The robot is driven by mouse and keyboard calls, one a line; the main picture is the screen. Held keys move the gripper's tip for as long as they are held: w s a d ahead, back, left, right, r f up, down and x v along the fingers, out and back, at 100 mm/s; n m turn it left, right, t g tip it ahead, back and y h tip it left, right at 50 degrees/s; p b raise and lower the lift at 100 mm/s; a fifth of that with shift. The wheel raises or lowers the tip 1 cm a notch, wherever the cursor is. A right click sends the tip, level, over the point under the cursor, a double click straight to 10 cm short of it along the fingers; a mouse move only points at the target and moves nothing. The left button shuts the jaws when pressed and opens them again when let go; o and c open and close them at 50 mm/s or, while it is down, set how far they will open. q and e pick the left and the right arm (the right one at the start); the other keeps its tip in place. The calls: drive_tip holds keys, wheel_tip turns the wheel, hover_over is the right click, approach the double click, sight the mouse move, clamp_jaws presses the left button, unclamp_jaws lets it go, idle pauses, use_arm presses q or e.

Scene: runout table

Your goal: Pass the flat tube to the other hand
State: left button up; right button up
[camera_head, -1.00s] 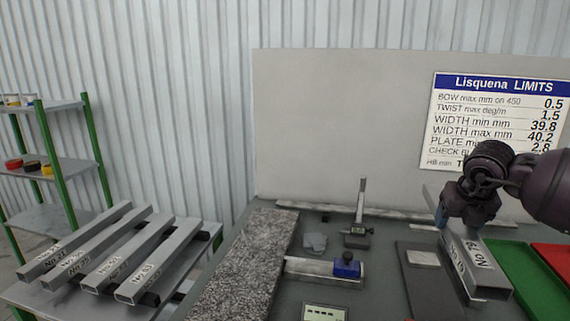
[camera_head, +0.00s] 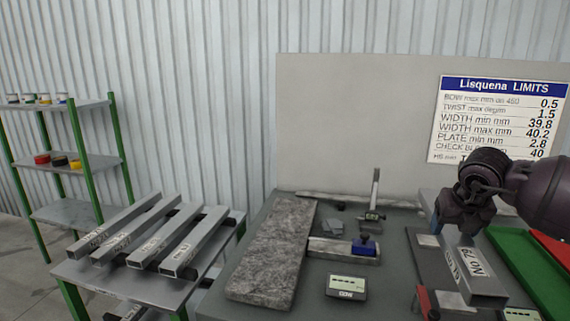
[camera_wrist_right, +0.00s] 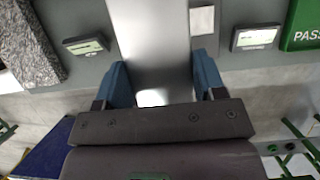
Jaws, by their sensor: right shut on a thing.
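The flat tube (camera_head: 470,272) is a grey rectangular metal tube marked "No 79", at the right of the table in the head view. My right gripper (camera_head: 462,228) is shut on its far end, and the near end points toward me. In the right wrist view the tube (camera_wrist_right: 150,40) runs up from between the blue fingers (camera_wrist_right: 165,85), with a finger on each side. The head view does not show clearly whether the tube touches the table. My left gripper is not in view.
A granite slab (camera_head: 272,250), a blue-topped block (camera_head: 364,247) and a display unit (camera_head: 346,288) occupy the table. A green tray (camera_head: 525,262) lies right of the tube. Several other tubes lie on a side rack (camera_head: 95,275). A limits sign (camera_head: 500,120) hangs behind.

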drive_tip(key=s+a+f+n+y, duration=0.1)
drive_tip(key=s+a+f+n, duration=0.1)
drive_tip(key=a, duration=0.9)
drive_tip(key=s+a+f+n+y, duration=0.1)
drive_tip(key=s+a+f+n, duration=0.1)
drive_tip(key=a, duration=1)
drive_tip(key=s+a+f+n, duration=0.1)
drive_tip(key=a+f+n, duration=0.15)
drive_tip(key=a, duration=0.85)
drive_tip(key=s+d+f+n+g+h, duration=0.1)
drive_tip(key=s+f+n+g, duration=0.25)
drive_tip(key=n, duration=0.85)
drive_tip(key=s+d+f+n+g, duration=0.15)
drive_tip(key=s+n, duration=0.35)
drive_tip(key=n, duration=0.6)
drive_tip(key=s+d+f+n+g+h, duration=0.1)
drive_tip(key=s+f+n+g, duration=0.25)
drive_tip(key=n, duration=0.85)
drive_tip(key=w+d+m, duration=0.1)
drive_tip(key=w+d, duration=0.1)
drive_tip(key=d, duration=0.6)
drive_tip(key=w+d+r+m+y, duration=0.1)
drive_tip(key=w+d+m, duration=0.1)
drive_tip(key=d, duration=0.5)
drive_tip(key=shift+w+d+r, duration=0.25)
drive_tip(key=shift+d+r, duration=0.05)
drive_tip(key=shift+d, duration=0.05)
